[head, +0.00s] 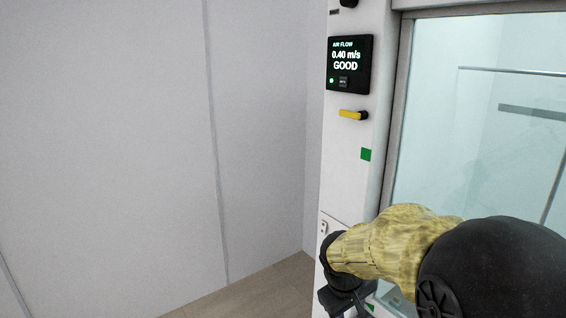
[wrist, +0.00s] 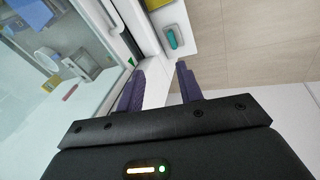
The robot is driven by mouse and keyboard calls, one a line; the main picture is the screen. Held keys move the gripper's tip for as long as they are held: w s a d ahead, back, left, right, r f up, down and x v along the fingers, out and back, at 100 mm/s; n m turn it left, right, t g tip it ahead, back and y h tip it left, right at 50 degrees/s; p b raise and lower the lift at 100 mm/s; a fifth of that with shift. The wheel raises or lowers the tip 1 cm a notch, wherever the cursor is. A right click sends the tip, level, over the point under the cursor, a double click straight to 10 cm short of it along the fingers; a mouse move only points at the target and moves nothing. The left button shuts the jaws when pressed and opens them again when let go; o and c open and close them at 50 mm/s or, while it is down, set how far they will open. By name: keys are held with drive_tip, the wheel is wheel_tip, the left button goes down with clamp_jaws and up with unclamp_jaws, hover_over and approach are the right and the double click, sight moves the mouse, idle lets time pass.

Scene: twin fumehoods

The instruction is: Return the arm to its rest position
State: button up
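My arm shows at the lower right of the head view, with a mottled yellow link between black joints. It is in front of the fumehood (head: 345,190). My gripper (wrist: 160,82) shows in the wrist view with its two dark purple fingers spread apart. Nothing is held between the fingers. In the head view the fingers cannot be made out, as the arm's end is dark and near the bottom edge.
A plain wall (head: 110,140) fills the left. Bare floor (head: 260,290) shows below.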

drive_tip(key=s+d+f+m+y, duration=0.1)
drive_tip(key=s+f+m, duration=0.4)
drive_tip(key=s, duration=0.6)
drive_tip(key=shift+s+f+y, duration=0.25)
drive_tip(key=shift+f+y, duration=0.45)
drive_tip(key=shift+f, duration=0.1)
